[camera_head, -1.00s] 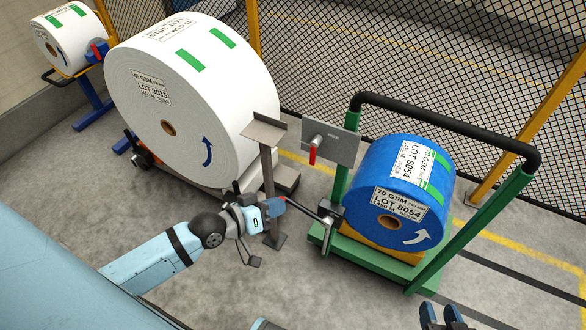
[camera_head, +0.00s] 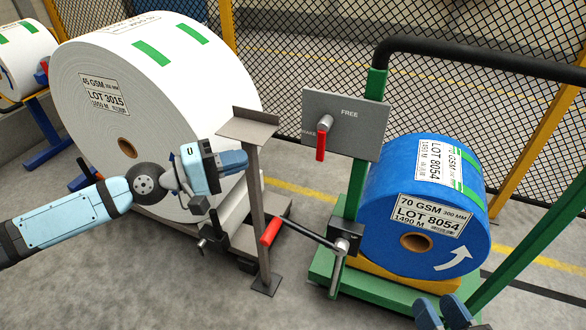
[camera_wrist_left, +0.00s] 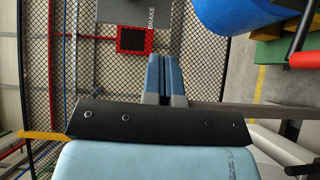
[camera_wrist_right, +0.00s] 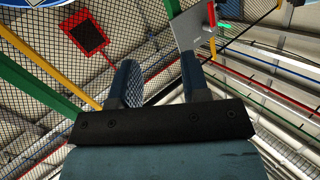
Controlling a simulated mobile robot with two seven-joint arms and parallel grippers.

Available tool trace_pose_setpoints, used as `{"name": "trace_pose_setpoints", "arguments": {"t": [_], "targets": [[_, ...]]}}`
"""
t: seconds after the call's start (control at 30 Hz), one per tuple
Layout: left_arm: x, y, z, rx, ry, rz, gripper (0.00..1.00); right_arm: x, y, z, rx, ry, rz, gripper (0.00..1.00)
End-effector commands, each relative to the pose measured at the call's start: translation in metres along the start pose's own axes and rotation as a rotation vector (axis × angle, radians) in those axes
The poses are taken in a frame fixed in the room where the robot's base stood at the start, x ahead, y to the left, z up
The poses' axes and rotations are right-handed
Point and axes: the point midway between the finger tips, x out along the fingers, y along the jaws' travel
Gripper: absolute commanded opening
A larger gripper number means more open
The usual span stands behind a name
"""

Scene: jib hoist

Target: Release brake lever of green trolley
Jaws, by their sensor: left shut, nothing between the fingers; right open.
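The green trolley (camera_head: 355,190) carries a blue roll (camera_head: 380,220). A grey plate (camera_head: 362,138) on its near-left post reads FREE at the top, with a partly covered brake label at the left. The brake lever (camera_head: 320,146) has a red grip hanging straight down. The plate also shows in the left wrist view (camera_wrist_left: 115,12) and, with a red grip, in the right wrist view (camera_wrist_right: 188,27). My left gripper (camera_head: 236,160) is shut and empty, left of the plate by the grey stand. My right gripper (camera_head: 440,312) is open and empty at the bottom edge, below the roll.
A grey stand (camera_head: 259,215) with a small top plate rises between my left gripper and the brake plate. A crank with a red handle (camera_head: 271,231) sticks out left from the trolley. A large white roll (camera_head: 200,90) stands left; mesh fence (camera_head: 300,60) runs behind.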

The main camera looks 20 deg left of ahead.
Motion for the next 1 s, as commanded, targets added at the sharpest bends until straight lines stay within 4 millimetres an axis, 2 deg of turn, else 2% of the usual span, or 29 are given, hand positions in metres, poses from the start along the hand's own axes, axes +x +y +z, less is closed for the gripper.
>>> {"name": "trace_pose_setpoints", "arguments": {"t": [0.07,0.57,0.77,1.0], "targets": [[-0.001,-0.005,-0.001,-0.026,-0.006,0.004,0.00,0.000,0.000,0.008,0.001,0.008,-0.008,0.43],[-0.001,-0.001,-0.002,-0.055,-0.010,0.007,0.00,0.000,-0.002,0.004,0.004,0.017,-0.015,0.43],[0.014,0.005,-0.003,-0.055,-0.009,0.010,0.00,-0.003,-0.005,-0.017,0.005,0.074,-0.008,0.43],[0.055,0.006,-0.001,-0.056,-0.011,0.011,0.00,-0.009,-0.011,-0.057,-0.001,0.206,0.005,0.43]]}}
